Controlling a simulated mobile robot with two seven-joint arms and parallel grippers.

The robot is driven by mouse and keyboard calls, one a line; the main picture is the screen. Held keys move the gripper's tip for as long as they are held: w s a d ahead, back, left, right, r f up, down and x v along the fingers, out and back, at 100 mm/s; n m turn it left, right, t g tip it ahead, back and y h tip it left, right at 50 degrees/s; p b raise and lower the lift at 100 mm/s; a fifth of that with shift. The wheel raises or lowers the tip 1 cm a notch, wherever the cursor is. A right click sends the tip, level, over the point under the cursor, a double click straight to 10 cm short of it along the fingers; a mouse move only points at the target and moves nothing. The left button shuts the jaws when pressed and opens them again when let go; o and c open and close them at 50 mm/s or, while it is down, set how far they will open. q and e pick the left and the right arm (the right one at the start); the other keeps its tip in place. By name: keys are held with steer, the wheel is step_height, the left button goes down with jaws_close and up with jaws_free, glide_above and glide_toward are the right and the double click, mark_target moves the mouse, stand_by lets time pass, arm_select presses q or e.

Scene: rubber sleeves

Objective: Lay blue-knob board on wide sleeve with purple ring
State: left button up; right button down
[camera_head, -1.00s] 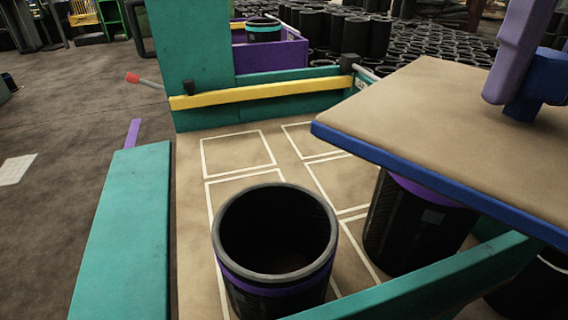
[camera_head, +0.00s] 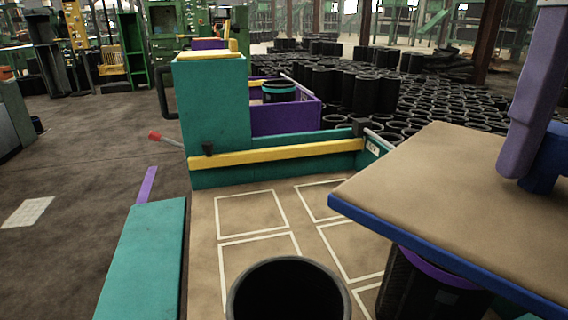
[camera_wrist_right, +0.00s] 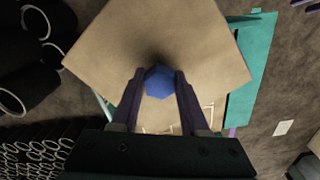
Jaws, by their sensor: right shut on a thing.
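The tan board (camera_head: 440,185) with a blue edge is held up at the right of the head view. My right gripper (camera_head: 532,150) is shut on its blue knob (camera_head: 546,165); the knob also shows between the fingers in the right wrist view (camera_wrist_right: 159,82). A black sleeve (camera_head: 430,290) with a purple ring stands upright partly under the board, its top hidden by it. Another open black sleeve (camera_head: 240,300) stands at the bottom middle, left of the board and uncovered; its lower part is cut off. My left gripper is out of view.
The tan work surface (camera_head: 205,240) has white outlined squares, the back ones empty. A yellow bar (camera_head: 275,152) and teal walls border it behind. A teal ledge (camera_head: 140,260) runs along the left. A purple bin (camera_head: 290,120) holds a teal-ringed sleeve (camera_head: 279,92).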

steer(key=s+r+p, duration=0.2)
steer(key=r+p, duration=3.2)
steer(key=s+r+p, duration=0.3)
steer(key=r+p, duration=3.2)
steer(key=shift+s+r, duration=0.15)
steer(key=shift+s, duration=0.2)
